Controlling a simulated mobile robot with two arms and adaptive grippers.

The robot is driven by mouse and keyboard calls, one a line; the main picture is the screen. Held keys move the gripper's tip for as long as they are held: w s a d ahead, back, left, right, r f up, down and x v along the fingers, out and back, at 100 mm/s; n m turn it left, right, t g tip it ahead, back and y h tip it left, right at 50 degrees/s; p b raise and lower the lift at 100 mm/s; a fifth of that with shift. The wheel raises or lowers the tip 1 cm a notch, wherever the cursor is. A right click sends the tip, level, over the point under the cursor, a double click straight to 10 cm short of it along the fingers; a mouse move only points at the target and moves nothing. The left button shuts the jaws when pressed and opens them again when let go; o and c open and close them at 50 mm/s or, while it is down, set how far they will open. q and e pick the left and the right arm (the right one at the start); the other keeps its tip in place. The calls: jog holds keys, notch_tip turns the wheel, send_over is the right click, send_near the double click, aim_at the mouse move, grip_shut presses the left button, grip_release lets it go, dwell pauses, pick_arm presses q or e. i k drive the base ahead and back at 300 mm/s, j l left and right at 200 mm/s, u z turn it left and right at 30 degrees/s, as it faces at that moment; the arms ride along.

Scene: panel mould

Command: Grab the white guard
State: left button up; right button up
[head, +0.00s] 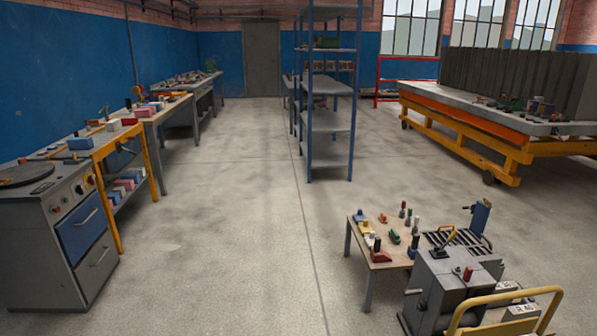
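I cannot pick out the white guard with certainty; things are small at this distance. A small table (351,240) at the lower right bears several small coloured pieces, some of them white or pale. One upright piece with a white part (416,222) stands near its back right. Neither of my grippers is in the head view.
A grey machine (440,285) with a yellow rail (530,294) stands at the lower right. A grey stove-like cabinet (85,235) and cluttered benches (150,130) line the left wall. A blue shelf rack (330,122) stands mid-room. An orange-framed table (470,122) is at right. The centre floor is clear.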

aim_at(368, 241)
jog(key=i+j, duration=0.15)
jog(key=i, duration=0.8)
jog(key=i+j+u, duration=0.15)
jog(key=i, duration=0.85)
